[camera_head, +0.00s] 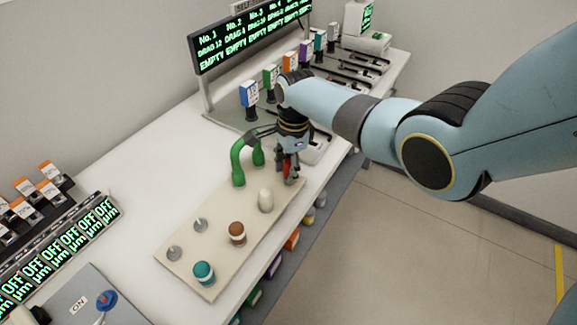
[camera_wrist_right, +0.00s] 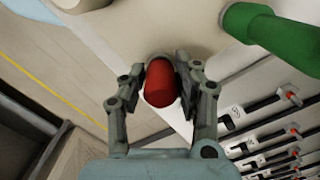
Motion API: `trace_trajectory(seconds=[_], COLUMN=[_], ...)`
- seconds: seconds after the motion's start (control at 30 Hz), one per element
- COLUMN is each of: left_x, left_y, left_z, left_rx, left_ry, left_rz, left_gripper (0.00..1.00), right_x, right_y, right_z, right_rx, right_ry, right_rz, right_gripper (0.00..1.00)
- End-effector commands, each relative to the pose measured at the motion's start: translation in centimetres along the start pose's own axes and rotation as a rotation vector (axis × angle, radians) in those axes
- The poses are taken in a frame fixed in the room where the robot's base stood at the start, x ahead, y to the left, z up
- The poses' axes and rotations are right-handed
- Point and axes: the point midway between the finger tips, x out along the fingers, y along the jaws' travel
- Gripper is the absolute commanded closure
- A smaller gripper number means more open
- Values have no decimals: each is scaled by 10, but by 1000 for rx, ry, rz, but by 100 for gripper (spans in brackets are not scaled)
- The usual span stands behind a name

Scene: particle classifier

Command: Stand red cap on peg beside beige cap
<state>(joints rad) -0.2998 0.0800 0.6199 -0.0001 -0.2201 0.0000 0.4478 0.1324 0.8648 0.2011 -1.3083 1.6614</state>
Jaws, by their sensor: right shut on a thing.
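My right gripper (camera_head: 290,178) is shut on the red cap (camera_wrist_right: 160,84); the fingers press on its two sides in the right wrist view (camera_wrist_right: 160,88). In the head view the fingers hide most of the red cap, leaving a bit of red (camera_head: 282,165). The gripper is over the far end of the beige board (camera_head: 222,206), just beyond the beige cap (camera_head: 266,200), which stands upright there. I cannot tell whether the red cap touches a peg. A pale piece, likely the beige cap (camera_wrist_right: 80,3), is cut off at the wrist view's top edge. My left gripper is out of view.
A green curved handle (camera_head: 238,162) stands close left of my right gripper. On the board stand a brown cap (camera_head: 237,234), a teal cap (camera_head: 204,272) and two bare pegs (camera_head: 200,225) (camera_head: 174,253). Dispensers (camera_head: 249,94) and a display (camera_head: 250,38) are behind.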

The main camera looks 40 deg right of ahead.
Motion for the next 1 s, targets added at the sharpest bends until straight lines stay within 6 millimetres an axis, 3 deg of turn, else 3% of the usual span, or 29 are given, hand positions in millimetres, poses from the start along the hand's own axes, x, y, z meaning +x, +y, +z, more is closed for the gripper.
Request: trace_trajectory(seconds=[0.2,0.23,0.43,0.77,1.0], left_x=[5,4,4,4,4], left_y=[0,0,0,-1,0], left_z=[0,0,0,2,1], left_rx=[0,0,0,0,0], left_ry=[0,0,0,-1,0], left_rz=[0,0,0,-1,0], left_gripper=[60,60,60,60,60], right_x=[6,6,5,2,-34], right_y=[0,0,0,-1,-1], right_z=[0,0,0,0,-1], right_rx=[0,0,0,0,-1], right_ry=[0,0,0,0,0], right_rz=[1,1,1,-2,-6], right_gripper=[100,66,42,42,42])
